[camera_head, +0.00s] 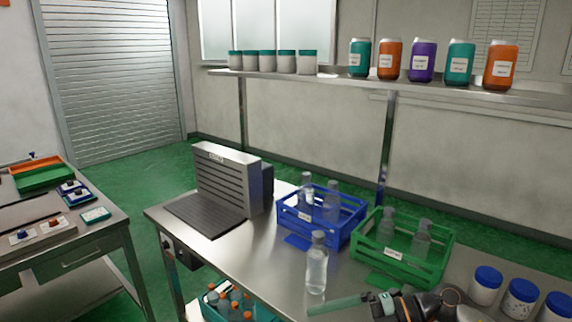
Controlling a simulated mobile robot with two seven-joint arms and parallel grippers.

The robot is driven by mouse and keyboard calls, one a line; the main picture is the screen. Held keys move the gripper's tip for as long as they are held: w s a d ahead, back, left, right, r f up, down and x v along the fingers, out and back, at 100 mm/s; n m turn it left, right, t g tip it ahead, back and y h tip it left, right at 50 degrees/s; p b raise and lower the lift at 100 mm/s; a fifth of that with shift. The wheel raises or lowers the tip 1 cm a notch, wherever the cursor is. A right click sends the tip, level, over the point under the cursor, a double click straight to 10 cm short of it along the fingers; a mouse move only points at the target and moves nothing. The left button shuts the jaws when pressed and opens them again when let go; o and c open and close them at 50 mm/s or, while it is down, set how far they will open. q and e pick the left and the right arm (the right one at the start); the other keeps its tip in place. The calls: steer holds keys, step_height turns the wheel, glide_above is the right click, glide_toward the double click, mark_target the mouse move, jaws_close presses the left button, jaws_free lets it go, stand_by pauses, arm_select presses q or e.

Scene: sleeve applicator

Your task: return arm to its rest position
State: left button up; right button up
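Part of my arm shows at the lower right edge of the steel bench (236,247), dark grey with an orange ring. My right gripper (384,305) seems to be at its left end, low at the bottom edge. A flat green bar (337,304) lies just left of it; I cannot tell whether they touch. The fingers are too small and partly cut off to read. My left gripper is not in view. A clear bottle (317,264) stands upright on the bench, behind the green bar.
A blue crate (318,231) and a green crate (420,263) hold clear bottles. A grey slatted machine (226,180) stands at the left end. Blue-lidded jars (521,298) stand right of my arm. A wall shelf (395,82) carries jars and cans. Another table (95,245) is at left.

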steer(key=s+d+f+m+t+h, duration=0.15)
steer(key=f+m+t+h, duration=0.25)
steer(key=f+m+t, duration=0.5)
steer(key=s+d+f+m+t+h, duration=0.1)
steer(key=d+f+m+t+h, duration=0.35)
steer(key=m, duration=0.85)
steer(key=s+d+f+m+g+h, duration=0.2)
steer(key=s+f+m+g+h, duration=0.1)
steer(key=s+f, duration=1)
steer(key=m+g, duration=0.1)
steer(key=m, duration=0.1)
steer(key=shift+s+d+m, duration=0.3)
steer(key=shift+s, duration=0.05)
steer(key=shift+h, duration=0.25)
